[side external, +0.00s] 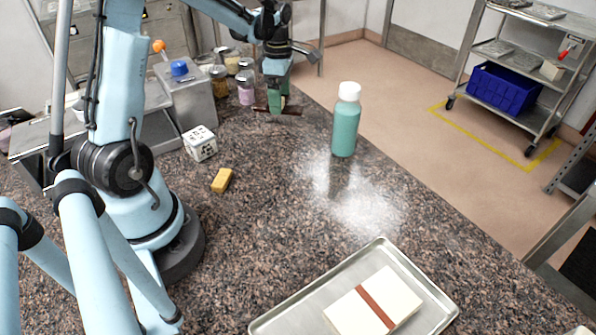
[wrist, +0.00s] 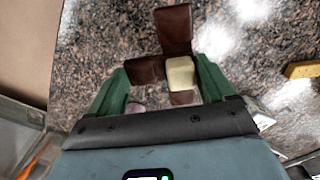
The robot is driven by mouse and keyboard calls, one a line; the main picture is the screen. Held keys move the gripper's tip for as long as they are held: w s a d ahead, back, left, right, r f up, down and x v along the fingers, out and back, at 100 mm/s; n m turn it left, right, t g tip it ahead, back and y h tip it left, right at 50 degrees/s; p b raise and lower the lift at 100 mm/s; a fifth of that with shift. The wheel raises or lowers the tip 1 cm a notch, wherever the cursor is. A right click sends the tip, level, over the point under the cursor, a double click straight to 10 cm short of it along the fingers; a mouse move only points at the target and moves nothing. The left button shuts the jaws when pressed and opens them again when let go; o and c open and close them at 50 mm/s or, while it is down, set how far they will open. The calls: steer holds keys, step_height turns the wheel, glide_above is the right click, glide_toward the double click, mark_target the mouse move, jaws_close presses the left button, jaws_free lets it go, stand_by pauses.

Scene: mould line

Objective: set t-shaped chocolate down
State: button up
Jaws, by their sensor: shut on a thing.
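The t-shaped chocolate (wrist: 175,32) is made of dark brown blocks, with a cream block (wrist: 180,74) at its middle. My gripper (wrist: 163,82) has green fingers, shut on the chocolate from left and right in the wrist view. One brown arm of it sticks out ahead of the fingers. In the side view my gripper (side external: 277,98) is over the far end of the counter, and thin brown ends of the chocolate (side external: 293,110) show beside the fingers. I cannot tell whether the chocolate touches the counter.
Jars (side external: 246,88) stand close on the left. A white patterned cube (side external: 200,143) and yellow bar (side external: 222,180) lie nearer. A metal tray (side external: 275,318) holds a banded white block. The middle counter is clear.

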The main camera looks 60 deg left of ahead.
mark_target(281, 122)
steer(key=shift+f, duration=2.35)
steer(key=o, duration=1.1)
steer(key=shift+f, duration=0.1)
